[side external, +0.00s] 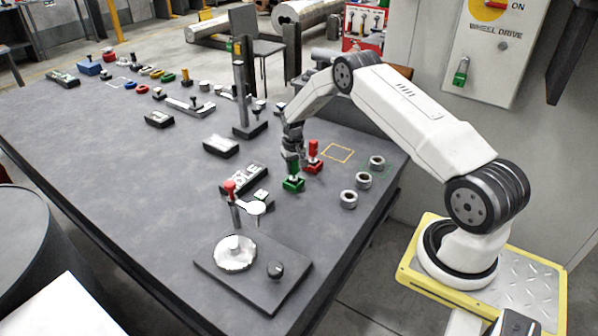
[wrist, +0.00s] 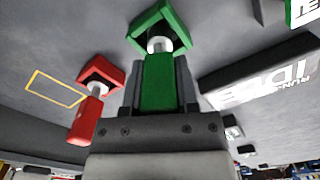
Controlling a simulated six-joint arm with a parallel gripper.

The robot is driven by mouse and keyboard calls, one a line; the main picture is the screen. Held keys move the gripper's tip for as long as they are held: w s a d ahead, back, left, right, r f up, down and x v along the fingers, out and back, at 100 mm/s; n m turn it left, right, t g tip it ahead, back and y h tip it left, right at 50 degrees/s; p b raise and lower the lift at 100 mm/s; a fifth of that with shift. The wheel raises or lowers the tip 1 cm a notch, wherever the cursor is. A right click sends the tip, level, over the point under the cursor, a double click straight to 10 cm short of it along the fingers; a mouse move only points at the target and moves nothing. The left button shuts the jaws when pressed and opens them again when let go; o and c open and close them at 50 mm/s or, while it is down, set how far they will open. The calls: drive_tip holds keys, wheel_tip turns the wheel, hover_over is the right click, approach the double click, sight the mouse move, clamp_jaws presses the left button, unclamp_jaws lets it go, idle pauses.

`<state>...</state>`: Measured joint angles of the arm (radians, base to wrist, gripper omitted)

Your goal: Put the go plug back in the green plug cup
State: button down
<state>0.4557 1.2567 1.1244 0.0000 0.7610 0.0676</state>
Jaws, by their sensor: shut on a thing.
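The go plug has a green handle (wrist: 158,82) and a pale shaft (wrist: 158,45). My gripper (side external: 293,163) is shut on the green handle, with one finger on each side of it in the wrist view (wrist: 158,72). The green plug cup (side external: 293,185) stands on the table directly below the gripper; it also shows in the wrist view (wrist: 172,14). The shaft points into the cup's square opening. How deep it sits is hard to tell. The plug looks upright in the side view.
A red plug (side external: 313,149) stands in a red cup (side external: 312,167) close beside the green cup. Three metal rings (side external: 363,180) lie to the right, near a yellow outline (side external: 338,153). A black IDLE block (side external: 243,180) lies to the left, and a tall stand (side external: 243,95) rises behind.

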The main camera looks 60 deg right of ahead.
drive_tip(key=shift+f, duration=0.1)
drive_tip(key=shift+c, duration=1.4)
unclamp_jaws()
drive_tip(key=shift+r, duration=3.95)
drive_tip(key=shift+a, duration=0.1)
